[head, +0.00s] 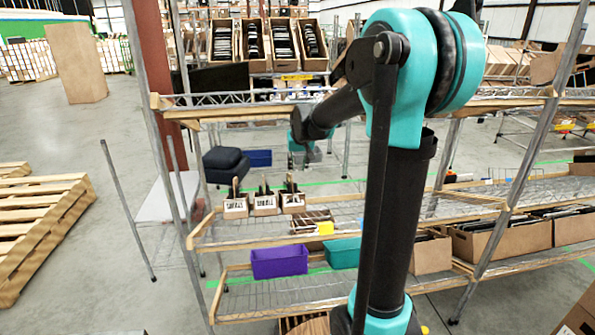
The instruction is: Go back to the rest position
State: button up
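My arm rises in the right half of the head view, with a thick black upper link and a teal elbow. Its dark forearm reaches left and away toward the wire shelf rack (215,244). My gripper (311,156) is at the far end, small and partly hidden by the wrist, in front of the rack's gap between upper and middle shelves. I cannot make out its fingers or anything held in them. Three small cartons (265,204) with dark items stand on the middle shelf, below and left of my gripper.
Tilted cartons (253,45) fill the top shelf. A purple bin (279,262) and a teal bin (343,253) sit on the lower shelf. More cartons (500,238) stand at the right. Wooden pallets (45,225) lie at the left. Bare floor shows between pallets and rack.

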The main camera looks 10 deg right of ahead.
jog(key=shift+s, duration=0.15)
jog(key=s+d+f, duration=0.1)
jog(key=s+f, duration=0.4)
jog(key=s, duration=0.5)
jog(key=s+d+f, duration=0.1)
jog(key=s+f, duration=0.4)
jog(key=s, duration=0.5)
jog(key=s+d+f, duration=0.2)
jog(key=s+f, duration=0.3)
jog(key=s, duration=0.6)
jog(key=shift+g, duration=0.4)
jog(key=shift+d, duration=0.1)
